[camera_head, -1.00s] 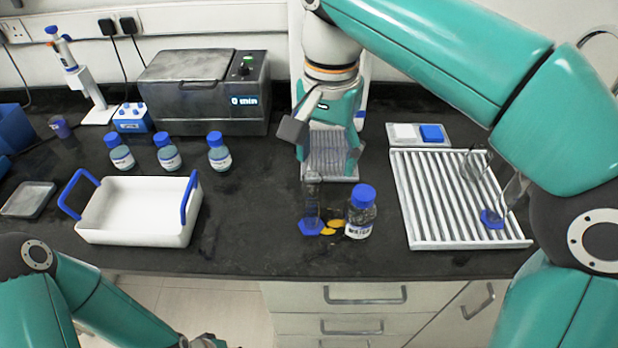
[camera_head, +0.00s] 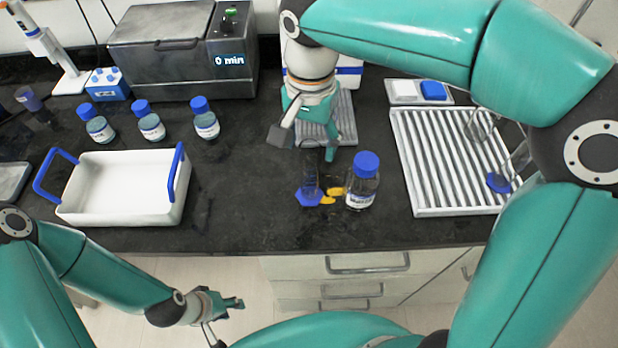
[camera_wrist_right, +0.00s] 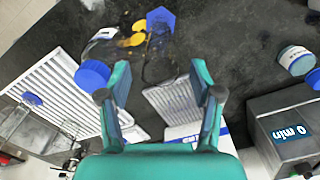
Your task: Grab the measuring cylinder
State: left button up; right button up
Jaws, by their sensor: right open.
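The measuring cylinder is a clear tube on a blue hexagonal base (camera_head: 308,196), upright on the black bench near its front edge. The right wrist view also shows its blue base (camera_wrist_right: 160,18) and its round rim. My right gripper (camera_head: 307,148) is open just behind and above the cylinder, and the upper tube overlaps it in the head view. In the right wrist view the rim shows ahead of and between the fingers of my right gripper (camera_wrist_right: 160,75); contact cannot be told. My left gripper (camera_head: 230,303) is low in front of the bench, away from the cylinder, its jaws unclear.
A blue-capped bottle (camera_head: 363,187) stands close right of the cylinder, with yellow pieces (camera_head: 334,193) between. A ribbed rack (camera_head: 430,165) holding glassware is further right. A white tray (camera_head: 125,210) and several bottles are left. Bench between tray and cylinder is clear.

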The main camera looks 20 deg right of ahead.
aim_at(309, 162)
jog(key=shift+f+p, duration=0.4)
jog(key=shift+f, duration=2.55)
jog(key=shift+c, duration=0.2)
jog(key=shift+a, duration=0.1)
grip_shut()
